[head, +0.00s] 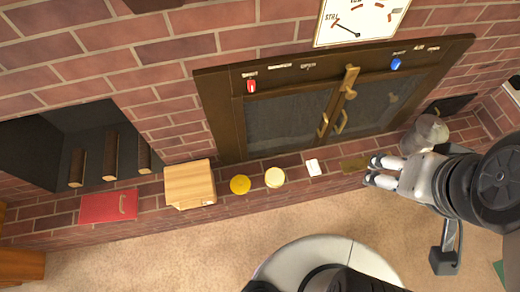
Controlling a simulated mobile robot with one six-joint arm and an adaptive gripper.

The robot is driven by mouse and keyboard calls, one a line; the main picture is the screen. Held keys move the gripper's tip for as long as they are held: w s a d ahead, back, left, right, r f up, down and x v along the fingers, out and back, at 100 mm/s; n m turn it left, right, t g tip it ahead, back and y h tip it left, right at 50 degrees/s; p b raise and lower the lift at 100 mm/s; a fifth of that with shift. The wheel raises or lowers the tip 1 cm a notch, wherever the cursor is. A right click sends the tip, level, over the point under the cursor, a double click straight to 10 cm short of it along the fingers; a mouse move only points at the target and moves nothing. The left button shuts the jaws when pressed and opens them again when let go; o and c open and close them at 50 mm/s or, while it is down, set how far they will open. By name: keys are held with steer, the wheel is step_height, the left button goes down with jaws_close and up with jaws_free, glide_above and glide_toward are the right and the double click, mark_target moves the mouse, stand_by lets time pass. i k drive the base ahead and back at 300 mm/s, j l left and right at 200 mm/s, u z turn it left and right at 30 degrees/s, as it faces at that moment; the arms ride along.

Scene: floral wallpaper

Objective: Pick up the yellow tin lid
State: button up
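A bright yellow round lid (240,184) lies on the brick ledge, just right of a wooden box. A paler, cream-yellow round piece (275,178) sits close to its right; I cannot tell whether it is a lid or a tin. My gripper (371,170) is at the right, pointing left, with its two fingers apart and nothing visible between them. It is well to the right of both round pieces and touches neither.
Wooden-framed doors (228,120) stand behind. Carpet (170,250) lies in front.

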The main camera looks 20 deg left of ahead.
mark_target(239, 184)
steer(key=u, duration=0.95)
steer(key=j+z, duration=0.3)
steer(key=j, duration=0.15)
steer(key=l+u, duration=0.5)
steer(key=l, duration=0.2)
